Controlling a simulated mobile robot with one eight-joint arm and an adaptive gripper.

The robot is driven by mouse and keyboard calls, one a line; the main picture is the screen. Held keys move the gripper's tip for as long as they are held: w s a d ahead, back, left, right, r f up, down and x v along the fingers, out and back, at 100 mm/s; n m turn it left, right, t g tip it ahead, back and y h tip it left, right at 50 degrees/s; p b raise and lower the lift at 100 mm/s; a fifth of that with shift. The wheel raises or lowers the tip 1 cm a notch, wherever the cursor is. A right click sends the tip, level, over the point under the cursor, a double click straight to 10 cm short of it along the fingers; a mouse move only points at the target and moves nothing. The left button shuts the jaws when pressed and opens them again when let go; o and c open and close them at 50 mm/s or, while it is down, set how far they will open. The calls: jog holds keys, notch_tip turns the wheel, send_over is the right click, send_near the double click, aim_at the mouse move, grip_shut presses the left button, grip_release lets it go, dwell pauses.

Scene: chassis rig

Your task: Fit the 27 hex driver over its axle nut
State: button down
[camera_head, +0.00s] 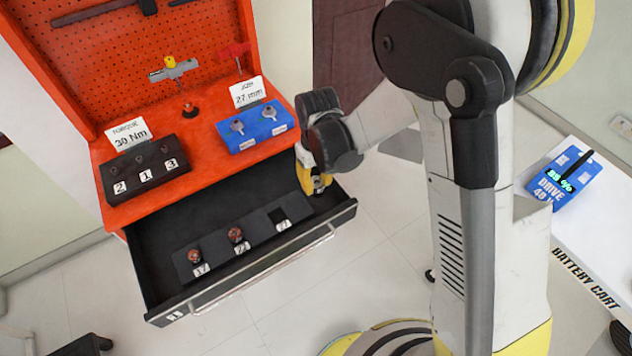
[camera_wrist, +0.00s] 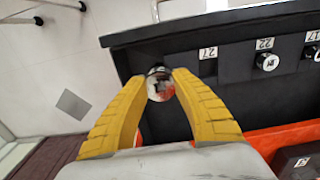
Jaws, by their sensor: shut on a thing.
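My gripper (camera_head: 315,185) is shut on the 27 hex driver, a short round socket with a red and silver end (camera_wrist: 160,88), between its yellow fingers (camera_wrist: 163,76). In the head view the fingers largely hide the driver. It is held above the right end of the open drawer (camera_head: 345,212). The slot marked 27 (camera_head: 277,216) in the drawer's rack is empty. The blue axle block (camera_head: 253,137) stands on the orange bench, left of and behind my gripper. It carries two nuts, a left one (camera_head: 238,126) and a right one (camera_head: 270,112). Their small labels are unreadable. A card behind reads 27 mm (camera_head: 246,93).
Drivers 17 (camera_head: 194,256) and 22 (camera_head: 235,235) stand in the black rack. A dark block with several numbered studs (camera_head: 145,165) and a 30 Nm card (camera_head: 127,133) are left on the bench. An orange pegboard (camera_head: 140,60) rises behind. A battery cart (camera_head: 590,250) is at right.

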jog(key=shift+r, duration=0.2)
jog(key=shift+s+a+r+p, duration=0.1)
jog(key=shift+a+r+p, duration=0.25)
jog(key=shift+r, duration=0.25)
jog(key=shift+a+r+p, duration=0.2)
jog(key=shift+r+p, duration=0.2)
jog(key=shift+r, duration=0.2)
jog(key=shift+s+a+r+p, duration=0.1)
jog(key=shift+a+r+p, duration=0.25)
jog(key=shift+r, duration=0.25)
